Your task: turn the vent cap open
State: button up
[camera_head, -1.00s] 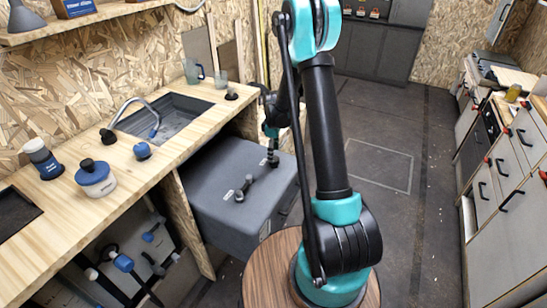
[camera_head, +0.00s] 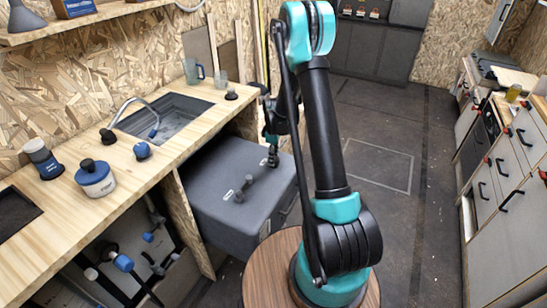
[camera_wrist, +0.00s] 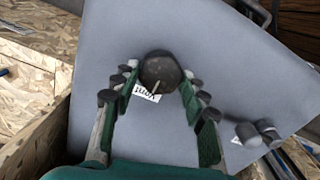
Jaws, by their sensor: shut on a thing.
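The vent cap (camera_wrist: 161,66) is a dark round knob on top of a grey tank (camera_head: 217,218). A small white label beside it reads "Vent" in the wrist view. My gripper (camera_wrist: 160,78) is around the cap, with green-padded fingers on its left and right, and is shut on it. In the head view my gripper (camera_head: 272,157) reaches down to the far right part of the tank top. The cap is largely hidden there by the gripper. The cap's turned angle is hard to tell.
A second dark fitting (camera_head: 241,189) with its own label stands on the tank top, near the cap. The wooden counter (camera_head: 122,168) with a sink (camera_head: 180,118) borders the tank on the left. Open floor (camera_head: 400,165) lies to the right.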

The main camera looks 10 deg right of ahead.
jog(key=shift+m, duration=0.3)
jog(key=m, duration=0.9)
jog(key=shift+w+d, duration=0.1)
jog(key=m, duration=0.4)
jog(key=shift+d+m, duration=0.1)
jog(key=shift+m, duration=2)
jog(key=o, duration=1.1)
jog(key=shift+o, duration=0.2)
